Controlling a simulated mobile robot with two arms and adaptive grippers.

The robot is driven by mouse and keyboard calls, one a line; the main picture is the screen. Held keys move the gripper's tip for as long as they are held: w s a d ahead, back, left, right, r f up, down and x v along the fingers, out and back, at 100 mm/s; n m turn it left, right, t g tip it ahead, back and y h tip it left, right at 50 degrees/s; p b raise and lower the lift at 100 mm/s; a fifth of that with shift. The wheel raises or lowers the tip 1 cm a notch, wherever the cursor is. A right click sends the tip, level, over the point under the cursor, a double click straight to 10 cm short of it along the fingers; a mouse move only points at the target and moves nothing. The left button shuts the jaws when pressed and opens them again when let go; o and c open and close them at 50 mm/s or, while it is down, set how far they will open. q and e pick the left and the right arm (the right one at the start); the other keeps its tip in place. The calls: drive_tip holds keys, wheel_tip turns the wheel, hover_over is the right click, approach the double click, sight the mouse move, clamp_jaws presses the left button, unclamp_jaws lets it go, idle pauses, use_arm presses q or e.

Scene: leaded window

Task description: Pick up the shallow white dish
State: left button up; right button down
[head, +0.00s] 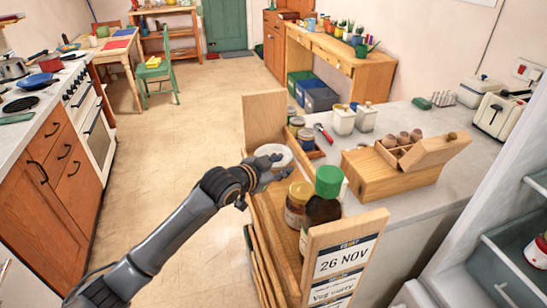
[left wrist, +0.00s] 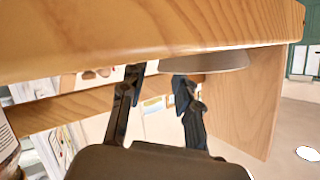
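The shallow white dish (head: 274,154) sits in the wooden rack on the counter, near the rack's far end panel. My left gripper (head: 268,172) reaches in from the left over the rack's side, right at the near edge of the dish and partly covering it. In the left wrist view the two fingers (left wrist: 158,80) stand apart with a gap between them. The dish (left wrist: 205,62) shows there as a pale disc under a wooden edge, close to the right finger. I cannot tell whether that finger touches it. My right gripper is not in view.
The wooden rack (head: 263,106) also holds a green-capped bottle (head: 325,200), a brown jar (head: 297,205) and small jars. A dated label board (head: 343,262) closes its near end. A wooden box (head: 385,178) stands to the right. Open floor (head: 165,150) lies left.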

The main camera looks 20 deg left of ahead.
use_arm(q)
drive_tip(key=shift+w+d+f, duration=0.25)
drive_tip(key=shift+w, duration=0.35)
clamp_jaws()
drive_tip(key=shift+s+r, duration=0.1)
